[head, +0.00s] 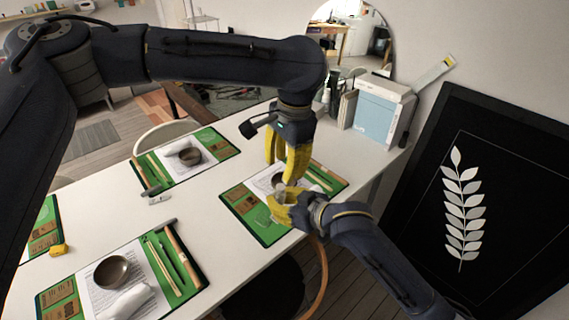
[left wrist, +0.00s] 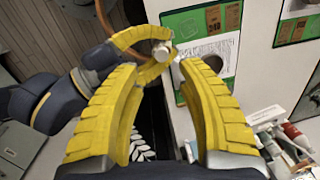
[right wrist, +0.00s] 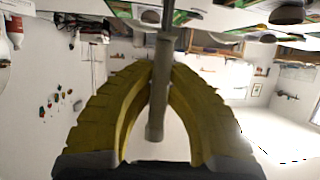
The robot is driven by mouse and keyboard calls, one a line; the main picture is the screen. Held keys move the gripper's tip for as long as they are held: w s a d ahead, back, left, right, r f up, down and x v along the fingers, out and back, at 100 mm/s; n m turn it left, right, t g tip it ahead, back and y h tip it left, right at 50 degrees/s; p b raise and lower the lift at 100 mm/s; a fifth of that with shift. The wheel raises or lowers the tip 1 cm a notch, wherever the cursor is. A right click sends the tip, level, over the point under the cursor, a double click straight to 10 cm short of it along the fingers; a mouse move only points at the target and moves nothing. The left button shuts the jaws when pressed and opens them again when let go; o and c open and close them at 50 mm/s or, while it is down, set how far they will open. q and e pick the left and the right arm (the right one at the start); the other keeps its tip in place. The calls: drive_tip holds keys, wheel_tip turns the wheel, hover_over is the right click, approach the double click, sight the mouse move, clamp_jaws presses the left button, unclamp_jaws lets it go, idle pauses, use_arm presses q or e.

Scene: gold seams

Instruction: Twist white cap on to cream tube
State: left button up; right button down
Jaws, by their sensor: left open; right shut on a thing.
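My right gripper (head: 285,208) is shut on the cream tube (right wrist: 157,105), which stands between its fingertips in the right wrist view. In the left wrist view the tube's pale round end (left wrist: 161,50) shows between the right gripper's yellow fingers. I cannot tell whether that end is the bare tube or the white cap. My left gripper (head: 289,165) points down just above the right gripper. No separate white cap can be made out.
Below the grippers lies a green mat (head: 240,201) with a paper and a bowl (head: 278,180). Other mats with bowls and sticks lie on the white table (head: 205,215). A light blue box (head: 378,115) stands at the back right. The table's front edge is close by.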

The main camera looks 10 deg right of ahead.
sight(280, 186)
use_arm(q)
drive_tip(key=m, duration=0.3)
drive_tip(key=shift+r, duration=0.2)
drive_tip(key=shift+f, duration=0.1)
drive_tip(key=shift+w+a+f, duration=0.15)
drive_tip(key=shift+f, duration=1.15)
drive_tip(key=shift+w+a+f, duration=0.1)
drive_tip(key=shift+w+f, duration=0.05)
drive_tip(key=shift+f, duration=1.15)
drive_tip(key=shift+w+a+f, duration=0.15)
drive_tip(key=shift+f, duration=1.15)
drive_tip(key=shift+c, duration=0.2)
clamp_jaws()
drive_tip(key=shift+m, duration=0.3)
